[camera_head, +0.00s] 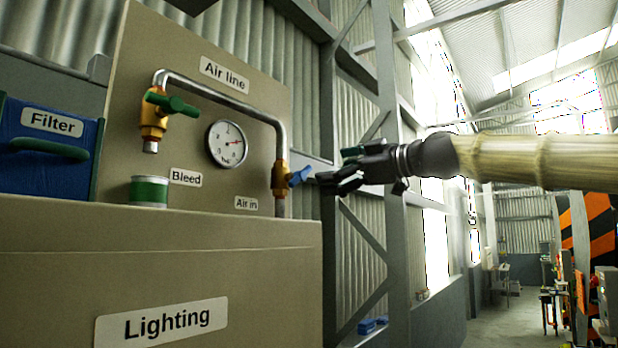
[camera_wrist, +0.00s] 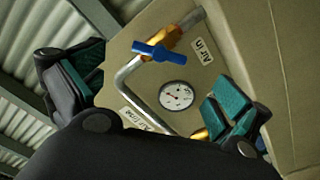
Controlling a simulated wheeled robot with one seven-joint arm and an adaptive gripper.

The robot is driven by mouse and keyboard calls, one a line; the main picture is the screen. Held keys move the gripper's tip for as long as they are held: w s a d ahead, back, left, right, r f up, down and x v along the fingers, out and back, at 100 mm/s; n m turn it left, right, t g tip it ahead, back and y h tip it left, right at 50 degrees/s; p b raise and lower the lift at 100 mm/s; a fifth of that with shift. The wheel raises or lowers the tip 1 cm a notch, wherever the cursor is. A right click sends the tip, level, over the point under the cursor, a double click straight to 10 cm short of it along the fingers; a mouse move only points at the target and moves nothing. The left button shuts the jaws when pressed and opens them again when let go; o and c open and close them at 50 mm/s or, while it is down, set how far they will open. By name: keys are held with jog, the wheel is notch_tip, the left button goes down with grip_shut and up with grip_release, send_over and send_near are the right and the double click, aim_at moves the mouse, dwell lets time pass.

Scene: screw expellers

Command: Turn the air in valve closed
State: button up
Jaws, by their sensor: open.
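The air in valve is a brass body (camera_head: 280,179) with a blue handle (camera_head: 299,176), low on the right leg of the grey pipe, above the "Air in" label (camera_head: 246,203). In the head view the handle sticks out to the right and slightly up. In the wrist view the blue handle (camera_wrist: 159,52) lies across the pipe, between and beyond the fingers. My gripper (camera_head: 333,170) is just right of the handle in the head view. Its fingers, with green pads in the wrist view (camera_wrist: 158,88), are spread and empty. I see no contact with the handle.
A green-handled bleed valve (camera_head: 170,103) hangs at the pipe's left end above a green can (camera_head: 149,191). A pressure gauge (camera_head: 227,143) sits between the pipe legs. A blue filter box (camera_head: 45,150) is at left. A grey steel column (camera_head: 395,150) stands behind my gripper.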

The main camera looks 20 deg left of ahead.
aim_at(303, 175)
jog(key=p+x, duration=0.2)
jog(key=x, duration=0.6)
jog(key=shift+p, duration=0.4)
jog(key=shift+x, duration=0.8)
jog(key=shift+d, duration=0.1)
